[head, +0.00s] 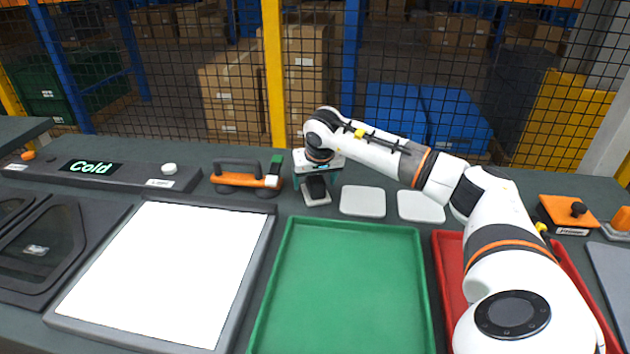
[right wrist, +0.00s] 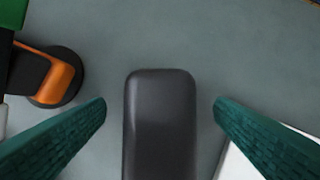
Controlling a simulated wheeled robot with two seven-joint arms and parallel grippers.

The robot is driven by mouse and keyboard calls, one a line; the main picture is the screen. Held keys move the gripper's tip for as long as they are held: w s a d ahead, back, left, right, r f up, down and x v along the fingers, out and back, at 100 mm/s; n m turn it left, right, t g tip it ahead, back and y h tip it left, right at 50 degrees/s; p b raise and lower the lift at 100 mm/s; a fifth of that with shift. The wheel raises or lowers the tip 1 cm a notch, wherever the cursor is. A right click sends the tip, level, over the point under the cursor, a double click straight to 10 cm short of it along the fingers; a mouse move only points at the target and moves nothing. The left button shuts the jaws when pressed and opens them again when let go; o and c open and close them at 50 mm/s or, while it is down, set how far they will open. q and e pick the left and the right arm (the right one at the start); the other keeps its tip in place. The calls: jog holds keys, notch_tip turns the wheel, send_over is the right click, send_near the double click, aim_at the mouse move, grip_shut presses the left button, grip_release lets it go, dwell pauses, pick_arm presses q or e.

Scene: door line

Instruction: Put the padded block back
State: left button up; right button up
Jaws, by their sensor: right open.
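My right gripper (head: 317,176) points down over the work table at the back, left of two light grey pads. In the right wrist view its teal fingers (right wrist: 160,105) are open, one on each side of a dark, rounded block (right wrist: 160,140), with a gap on both sides. This seems to be the padded block; its near end runs out of that frame. In the head view the dark block (head: 317,188) shows below the gripper, with a light grey flat piece (head: 317,200) at its foot. My left gripper is not in view.
An orange and black tool (head: 238,180) stands close left of the gripper. Two light grey pads (head: 362,201) lie to the right. An empty green tray (head: 340,285), a red tray (head: 447,262) and a white panel (head: 160,275) lie in front. A mesh fence stands behind.

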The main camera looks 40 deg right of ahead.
jog(key=v, duration=1.1)
jog(key=shift+s+r, duration=0.15)
jog(key=shift+r, duration=0.05)
